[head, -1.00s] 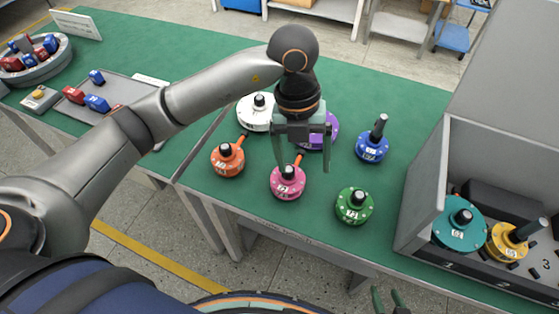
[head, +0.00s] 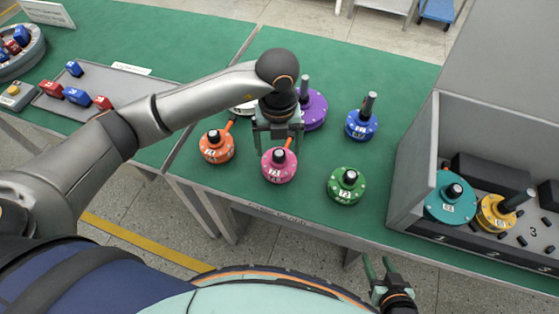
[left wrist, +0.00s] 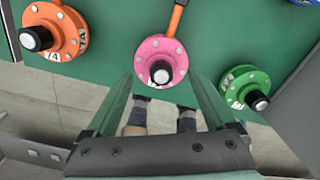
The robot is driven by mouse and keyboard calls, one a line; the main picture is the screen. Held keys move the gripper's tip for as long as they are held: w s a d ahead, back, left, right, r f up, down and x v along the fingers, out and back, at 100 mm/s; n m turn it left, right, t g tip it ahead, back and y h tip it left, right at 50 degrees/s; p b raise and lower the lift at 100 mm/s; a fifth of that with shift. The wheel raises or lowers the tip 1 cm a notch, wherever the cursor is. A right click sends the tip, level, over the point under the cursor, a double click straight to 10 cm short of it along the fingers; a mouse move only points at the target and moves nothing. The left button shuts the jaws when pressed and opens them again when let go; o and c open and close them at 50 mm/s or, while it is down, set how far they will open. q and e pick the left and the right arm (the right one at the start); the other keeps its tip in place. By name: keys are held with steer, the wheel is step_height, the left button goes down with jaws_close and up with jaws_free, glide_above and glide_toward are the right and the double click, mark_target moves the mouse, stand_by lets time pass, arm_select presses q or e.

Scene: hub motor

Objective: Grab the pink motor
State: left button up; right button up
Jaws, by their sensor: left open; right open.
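The pink motor (head: 279,172) stands upright on the green table near its front edge, with a black knob on top and an orange-tipped rod at its back. It shows at the middle of the left wrist view (left wrist: 150,74). My left gripper (head: 277,150) is open and points down, just behind and above the pink motor. In the left wrist view its two fingers (left wrist: 163,100) are spread, with the motor beyond and between them. I cannot tell whether they touch it. My right gripper (head: 381,268) is open and empty, low in front of the table.
An orange motor (head: 216,150) stands left of the pink one and a green motor (head: 346,188) right of it. Blue (head: 361,127) and purple (head: 316,112) motors stand behind; a white one is mostly hidden. A grey bin (head: 414,185) at right holds teal and yellow motors.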

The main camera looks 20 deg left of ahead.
arm_select(q)
steer(key=shift+w+f, duration=0.1)
steer(key=shift+f, duration=1.3)
jaws_close()
steer(key=shift+d+r, duration=0.1)
steer(key=shift+r, duration=0.05)
